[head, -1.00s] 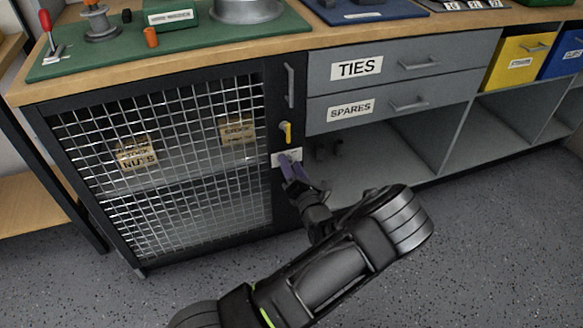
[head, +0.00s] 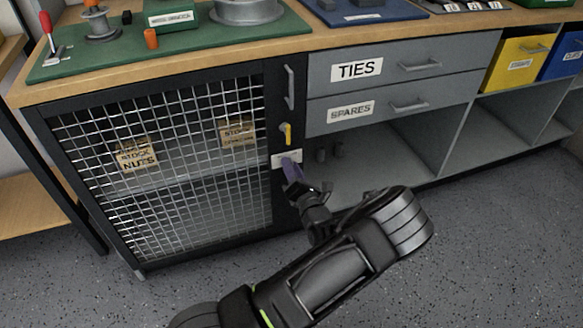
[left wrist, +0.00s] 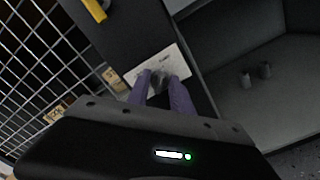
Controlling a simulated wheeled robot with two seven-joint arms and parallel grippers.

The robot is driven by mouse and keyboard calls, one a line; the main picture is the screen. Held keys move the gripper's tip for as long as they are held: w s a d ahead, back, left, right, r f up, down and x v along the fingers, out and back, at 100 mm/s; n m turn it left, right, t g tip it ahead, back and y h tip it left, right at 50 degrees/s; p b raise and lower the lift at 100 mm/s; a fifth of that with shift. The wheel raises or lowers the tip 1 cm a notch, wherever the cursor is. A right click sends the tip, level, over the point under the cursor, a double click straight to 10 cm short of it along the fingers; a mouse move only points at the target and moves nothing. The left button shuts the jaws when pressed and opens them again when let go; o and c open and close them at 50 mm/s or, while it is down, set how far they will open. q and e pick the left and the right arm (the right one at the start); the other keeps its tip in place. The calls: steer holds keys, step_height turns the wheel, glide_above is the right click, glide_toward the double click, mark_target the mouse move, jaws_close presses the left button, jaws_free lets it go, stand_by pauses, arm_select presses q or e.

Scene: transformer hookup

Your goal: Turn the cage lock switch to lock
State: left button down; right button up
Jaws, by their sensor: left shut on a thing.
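The cage lock switch is a small dark knob (left wrist: 159,80) on a white label plate (left wrist: 172,62) on the black cabinet frame beside the mesh door. The plate also shows in the head view (head: 285,154). My left gripper (head: 289,165) reaches it from below, with its purple fingers on either side of the knob. In the left wrist view the fingers (left wrist: 160,82) are shut on the knob, which is partly hidden between them. The plate's text and the knob's pointing direction are too small to read. My right gripper is not in view.
A yellow lever (head: 287,133) sits just above the plate, below a vertical door handle (head: 290,87). The mesh cage door (head: 180,185) is closed, with labelled stock boxes (head: 136,155) behind it. Drawers (head: 440,62) and an open shelf are to the right.

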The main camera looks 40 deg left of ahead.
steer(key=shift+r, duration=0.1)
arm_select(q)
steer(key=shift+s+a+n+p, duration=0.15)
steer(key=shift+n+p, duration=1.55)
steer(key=shift+n, duration=2.8)
steer(key=shift+s+n+p, duration=0.1)
steer(key=shift+n+p, duration=1.6)
steer(key=shift+n, duration=2.8)
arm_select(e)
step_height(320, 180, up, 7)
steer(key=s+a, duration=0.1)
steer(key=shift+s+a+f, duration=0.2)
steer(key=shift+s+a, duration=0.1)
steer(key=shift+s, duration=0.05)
arm_select(q)
steer(key=c, duration=1.2)
jaws_free()
steer(key=shift+o, duration=0.2)
